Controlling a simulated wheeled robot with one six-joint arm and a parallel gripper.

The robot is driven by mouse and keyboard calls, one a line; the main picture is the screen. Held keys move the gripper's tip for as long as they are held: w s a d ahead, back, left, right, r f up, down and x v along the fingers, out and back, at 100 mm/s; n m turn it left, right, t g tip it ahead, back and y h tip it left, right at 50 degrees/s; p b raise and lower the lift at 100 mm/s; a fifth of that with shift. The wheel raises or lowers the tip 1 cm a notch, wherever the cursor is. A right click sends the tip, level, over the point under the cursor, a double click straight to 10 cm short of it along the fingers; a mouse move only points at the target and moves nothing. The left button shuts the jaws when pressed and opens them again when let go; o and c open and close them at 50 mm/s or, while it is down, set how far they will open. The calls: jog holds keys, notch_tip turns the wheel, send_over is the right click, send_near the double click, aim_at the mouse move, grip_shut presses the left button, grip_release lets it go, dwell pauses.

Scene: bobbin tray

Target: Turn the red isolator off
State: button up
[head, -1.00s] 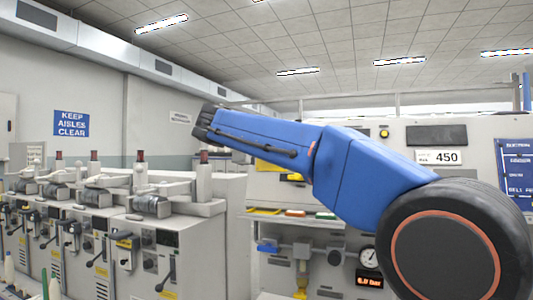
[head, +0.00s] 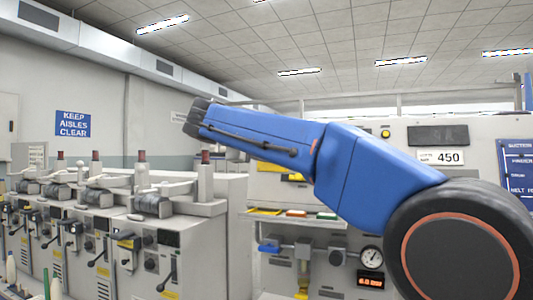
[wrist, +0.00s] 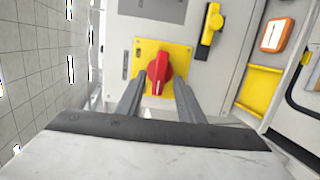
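The red isolator (wrist: 160,74) is a red rotary knob on a square yellow plate (wrist: 178,50), fixed to a pale panel in the wrist view. Its handle lies roughly upright in that picture, tilted a little. My gripper (wrist: 157,86) is open, its two grey fingers apart, one on each side of the knob's lower part in the picture. I cannot tell whether the fingers touch it or how deep they reach. In the head view my blue arm covers part of the panel; neither the isolator nor my gripper shows there.
In the head view, grey winding machines (head: 140,250) line the left side, and a pressure gauge (head: 371,255) sits low on the panel.

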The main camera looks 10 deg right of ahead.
jog(key=v, duration=1.4)
jog(key=shift+s, duration=0.1)
